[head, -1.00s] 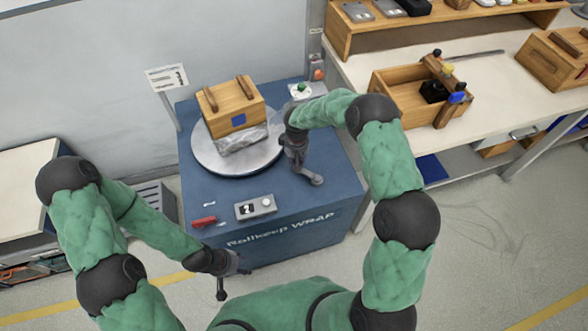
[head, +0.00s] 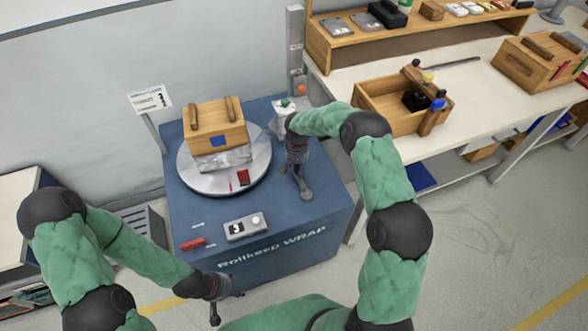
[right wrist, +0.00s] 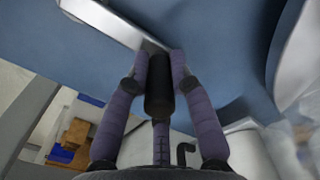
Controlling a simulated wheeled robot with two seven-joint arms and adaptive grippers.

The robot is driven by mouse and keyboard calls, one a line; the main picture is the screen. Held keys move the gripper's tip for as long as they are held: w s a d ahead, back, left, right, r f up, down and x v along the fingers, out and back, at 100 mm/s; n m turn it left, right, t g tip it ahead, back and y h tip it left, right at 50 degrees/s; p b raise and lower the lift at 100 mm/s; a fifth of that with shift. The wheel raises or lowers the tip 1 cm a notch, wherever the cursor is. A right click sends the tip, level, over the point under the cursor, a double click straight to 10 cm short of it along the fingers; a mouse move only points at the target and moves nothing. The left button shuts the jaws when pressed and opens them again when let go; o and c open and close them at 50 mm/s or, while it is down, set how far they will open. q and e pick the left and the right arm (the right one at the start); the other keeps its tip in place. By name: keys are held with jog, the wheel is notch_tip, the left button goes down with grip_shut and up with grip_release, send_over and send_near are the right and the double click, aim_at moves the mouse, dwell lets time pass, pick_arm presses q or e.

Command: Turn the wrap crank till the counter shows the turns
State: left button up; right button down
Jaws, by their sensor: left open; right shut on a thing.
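The wrap machine (head: 182,222) is a blue cabinet with a grey turntable (head: 195,186). A wooden box (head: 212,120) with a blue square stands on the turntable, its lower part wrapped in clear film (head: 222,160). The counter (head: 236,229) on the cabinet's front shows a digit that looks like a 3. A sign card (head: 149,99) behind also seems to bear a 3. My right gripper (head: 303,188) is shut on the crank's black handle (right wrist: 160,88); the metal crank arm (right wrist: 108,20) shows beyond it. My left gripper (head: 222,292) is open and empty before the cabinet.
A red object (head: 193,244) lies on the cabinet's front left. A workbench (head: 345,80) with an open wooden tray (head: 388,115) stands at the right. Floor is free at the lower right.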

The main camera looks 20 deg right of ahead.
jog(key=shift+w+d+r, duration=0.2)
jog(key=shift+w, duration=0.05)
dwell(0.3)
jog(key=c, duration=1.1)
grip_release()
jog(key=shift+s+f, duration=0.1)
jog(key=shift+f, duration=0.05)
notch_tip(320, 180, up, 12)
jog(key=shift+a, duration=0.1)
